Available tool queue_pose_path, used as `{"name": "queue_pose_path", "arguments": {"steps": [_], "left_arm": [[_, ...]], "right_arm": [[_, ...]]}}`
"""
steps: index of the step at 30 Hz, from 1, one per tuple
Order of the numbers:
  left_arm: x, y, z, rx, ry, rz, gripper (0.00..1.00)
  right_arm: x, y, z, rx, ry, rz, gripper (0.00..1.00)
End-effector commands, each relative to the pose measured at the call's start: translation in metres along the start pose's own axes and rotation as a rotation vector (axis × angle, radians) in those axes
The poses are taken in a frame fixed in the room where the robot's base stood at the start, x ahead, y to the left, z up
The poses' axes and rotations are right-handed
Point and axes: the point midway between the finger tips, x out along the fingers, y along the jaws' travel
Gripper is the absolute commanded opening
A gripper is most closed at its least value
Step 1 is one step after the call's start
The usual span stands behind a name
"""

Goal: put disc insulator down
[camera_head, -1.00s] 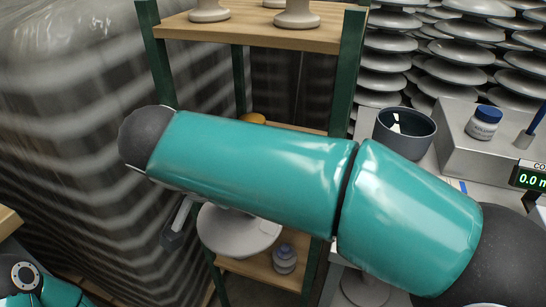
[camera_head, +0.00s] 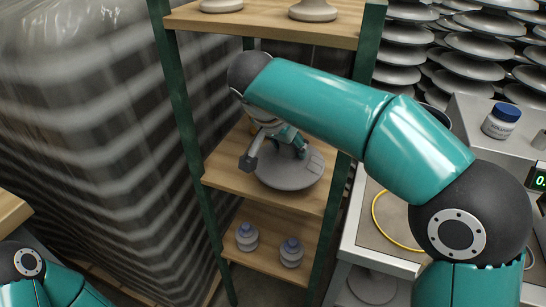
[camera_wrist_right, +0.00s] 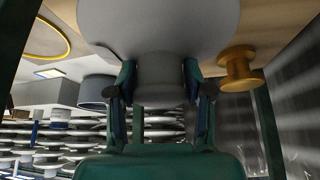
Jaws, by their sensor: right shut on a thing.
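A grey disc insulator (camera_head: 290,174) is at the middle shelf (camera_head: 226,172) of the green-posted rack, with its wide plate downward in the head view. Whether the plate touches the shelf, I cannot tell. My right gripper (camera_head: 278,146) is shut on its narrow cap, from above and partly behind my teal arm. In the right wrist view the gripper (camera_wrist_right: 160,88) has a finger on each side of the cap, and the plate (camera_wrist_right: 160,22) fills the top. My left gripper is not in view; only part of my left arm shows at the lower left.
A yellow spool (camera_wrist_right: 238,70) stands close beside the disc. Two small blue-topped insulators (camera_head: 291,252) are on the lower shelf; pale insulators (camera_head: 313,10) stand on the top shelf. A table at right holds a yellow ring (camera_head: 383,225). A wrapped stack (camera_head: 90,130) stands left.

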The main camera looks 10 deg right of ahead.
Motion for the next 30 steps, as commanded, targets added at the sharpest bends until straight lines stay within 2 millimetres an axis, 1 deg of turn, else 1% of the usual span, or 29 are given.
{"name": "queue_pose_path", "arguments": {"steps": [1, 3, 7, 11, 18, 28, 29, 30], "left_arm": [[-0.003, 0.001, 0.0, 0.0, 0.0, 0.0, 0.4], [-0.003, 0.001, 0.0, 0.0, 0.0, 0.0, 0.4], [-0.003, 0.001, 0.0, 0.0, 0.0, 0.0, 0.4], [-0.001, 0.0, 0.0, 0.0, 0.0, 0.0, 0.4], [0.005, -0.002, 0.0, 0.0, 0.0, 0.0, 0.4], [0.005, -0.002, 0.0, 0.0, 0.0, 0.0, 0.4], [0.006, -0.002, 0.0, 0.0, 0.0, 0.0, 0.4], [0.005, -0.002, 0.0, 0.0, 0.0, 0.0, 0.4]], "right_arm": [[0.001, 0.0, -0.009, 0.004, 0.003, -0.003, 0.0], [0.005, 0.0, -0.015, 0.005, 0.003, -0.003, 0.0], [0.009, 0.0, -0.02, 0.001, 0.004, -0.004, 0.0], [0.015, 0.0, -0.017, 0.001, 0.003, -0.004, 0.0], [0.038, 0.001, -0.004, 0.002, 0.003, -0.002, 0.0], [0.04, 0.0, -0.002, 0.002, 0.004, -0.004, 0.0], [0.042, 0.0, -0.001, 0.0, 0.0, 0.0, 0.54], [0.041, 0.0, -0.001, 0.0, -0.001, 0.0, 0.61]]}}
